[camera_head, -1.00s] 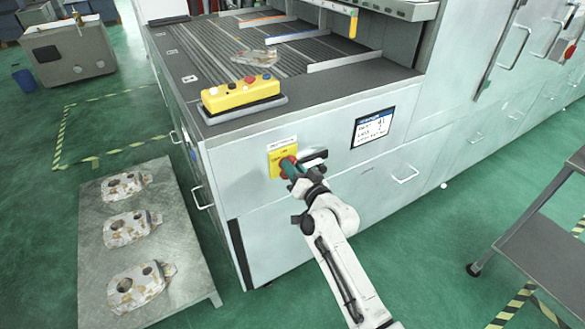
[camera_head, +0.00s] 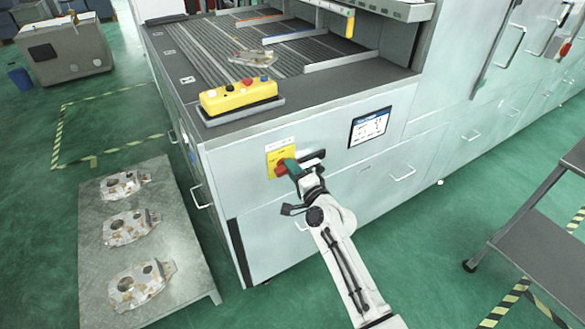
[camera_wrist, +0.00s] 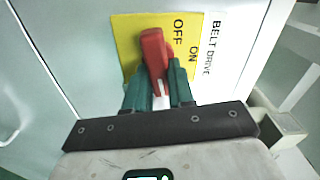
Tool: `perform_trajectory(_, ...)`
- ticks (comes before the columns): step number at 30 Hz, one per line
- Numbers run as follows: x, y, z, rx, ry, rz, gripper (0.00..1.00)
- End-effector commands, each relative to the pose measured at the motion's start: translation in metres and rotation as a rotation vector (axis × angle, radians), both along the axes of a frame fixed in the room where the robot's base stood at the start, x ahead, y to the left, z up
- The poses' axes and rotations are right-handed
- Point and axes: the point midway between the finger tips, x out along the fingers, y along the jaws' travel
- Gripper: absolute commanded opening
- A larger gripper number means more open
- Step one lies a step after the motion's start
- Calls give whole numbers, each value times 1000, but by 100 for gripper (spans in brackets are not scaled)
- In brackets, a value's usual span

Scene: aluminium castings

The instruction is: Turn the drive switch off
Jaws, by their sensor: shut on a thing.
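The drive switch is a red handle (camera_wrist: 153,50) on a yellow plate (camera_wrist: 127,42) marked OFF and ON, with a white BELT DRIVE label (camera_wrist: 211,45) beside it. In the head view, the red handle (camera_head: 281,169) and yellow plate (camera_head: 273,157) are on the machine's pale front panel. My gripper (camera_head: 291,169) is at the plate. In the wrist view, the green fingers of my gripper (camera_wrist: 158,92) are shut on the near end of the red handle. The handle lies lengthwise between the fingers, its other end nearer the OFF word. The fingers hide part of the handle.
A yellow button box (camera_head: 238,95) sits on the machine's top edge, by a slatted conveyor (camera_head: 205,52). A display (camera_head: 370,127) and bar handles are right of the switch. A low table (camera_head: 185,235) with castings stands left, and a dark cart (camera_head: 545,245) right.

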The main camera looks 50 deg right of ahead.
Motion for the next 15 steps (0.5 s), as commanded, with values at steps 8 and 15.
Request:
perform_trajectory(8,-1,-1,-2,125,-33,-1,0)
perform_trajectory(15,-1,0,-4,166,-45,0,0)
